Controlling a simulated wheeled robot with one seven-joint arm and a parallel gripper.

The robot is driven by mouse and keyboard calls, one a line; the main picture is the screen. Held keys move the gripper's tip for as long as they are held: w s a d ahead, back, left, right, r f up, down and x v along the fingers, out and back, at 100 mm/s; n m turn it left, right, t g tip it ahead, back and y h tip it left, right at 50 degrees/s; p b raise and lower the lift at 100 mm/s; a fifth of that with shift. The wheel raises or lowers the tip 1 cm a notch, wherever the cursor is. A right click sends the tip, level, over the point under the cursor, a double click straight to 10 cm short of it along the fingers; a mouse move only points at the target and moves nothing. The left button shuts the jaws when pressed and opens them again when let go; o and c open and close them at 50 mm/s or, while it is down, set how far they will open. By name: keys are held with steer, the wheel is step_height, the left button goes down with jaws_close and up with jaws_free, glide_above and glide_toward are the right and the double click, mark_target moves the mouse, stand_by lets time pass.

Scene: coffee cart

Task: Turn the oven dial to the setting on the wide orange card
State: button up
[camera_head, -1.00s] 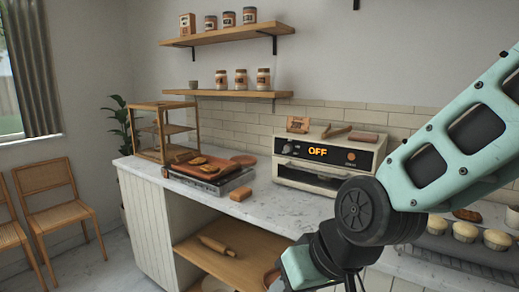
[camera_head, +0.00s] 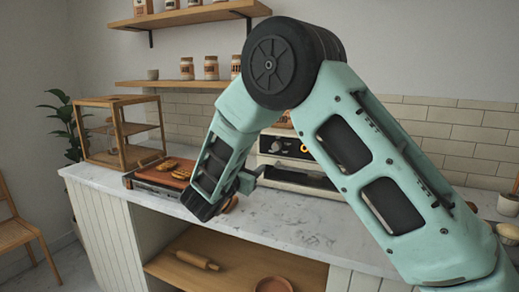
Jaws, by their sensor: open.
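The oven (camera_head: 297,182) stands on the counter against the tiled wall, partly hidden behind my arm. Its dial (camera_head: 275,147) shows at the left of the dark front panel, and a bit of the orange display shows beside it; the setting is not readable. An orange-brown card (camera_head: 283,121) on top of the oven is mostly hidden by my arm, and its marking is not readable.
A tray of baked goods (camera_head: 150,179) sits on the counter left of my gripper. A wooden rack (camera_head: 118,135) stands farther left. Shelves with jars (camera_head: 211,68) hang above. The marble counter front (camera_head: 290,222) is mostly clear. A rolling pin (camera_head: 197,260) lies below.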

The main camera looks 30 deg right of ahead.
mark_target(275, 148)
steer(key=p+x, duration=0.3)
steer(key=x, duration=1.3)
steer(key=shift+w+d, duration=0.25)
steer(key=c, duration=1)
